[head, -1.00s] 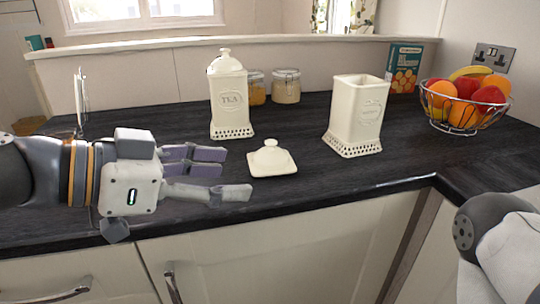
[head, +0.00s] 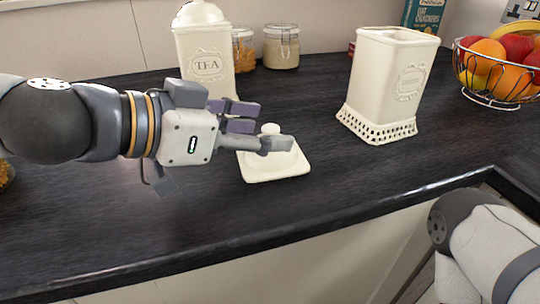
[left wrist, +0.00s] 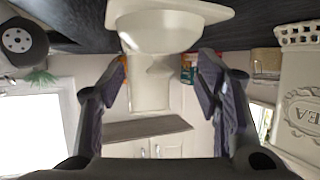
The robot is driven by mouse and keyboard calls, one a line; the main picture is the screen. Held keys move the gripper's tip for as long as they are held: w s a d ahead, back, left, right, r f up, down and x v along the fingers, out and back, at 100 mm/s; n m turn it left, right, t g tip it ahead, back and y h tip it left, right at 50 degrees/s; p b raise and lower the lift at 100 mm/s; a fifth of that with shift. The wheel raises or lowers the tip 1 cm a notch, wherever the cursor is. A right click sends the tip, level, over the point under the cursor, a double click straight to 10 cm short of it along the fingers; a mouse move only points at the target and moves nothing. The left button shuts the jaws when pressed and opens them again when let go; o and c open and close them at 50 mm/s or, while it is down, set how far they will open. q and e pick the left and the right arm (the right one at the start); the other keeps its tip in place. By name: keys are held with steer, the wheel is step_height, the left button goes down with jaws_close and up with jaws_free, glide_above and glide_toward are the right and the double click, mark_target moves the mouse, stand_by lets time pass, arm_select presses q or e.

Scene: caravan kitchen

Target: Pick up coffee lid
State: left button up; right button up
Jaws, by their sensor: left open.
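The coffee lid (head: 275,168) is a cream square lid with a round knob, lying flat on the dark worktop. My left gripper (head: 266,126) is open, with its fingers pointing right at the lid's knob. In the head view one finger passes in front of the knob and partly hides it. In the left wrist view the lid (left wrist: 165,32) shows upside down at the top, between the two open fingers (left wrist: 163,88); contact cannot be told. The open, lidless cream canister (head: 382,85) stands to the right. My right gripper is out of view.
The lidded TEA canister (head: 206,62) stands close behind my left gripper, with glass jars (head: 281,48) beside it. A wire fruit bowl (head: 500,85) and a cracker box (head: 424,15) are at the back right. The worktop's front edge (head: 230,243) is clear.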

arm_select(q)
steer(key=shift+f+x, duration=0.2)
steer(key=shift+x, duration=0.8)
steer(key=shift+w+d, duration=0.15)
steer(key=shift+d, duration=0.05)
steer(key=shift+r, duration=0.1)
jaws_close()
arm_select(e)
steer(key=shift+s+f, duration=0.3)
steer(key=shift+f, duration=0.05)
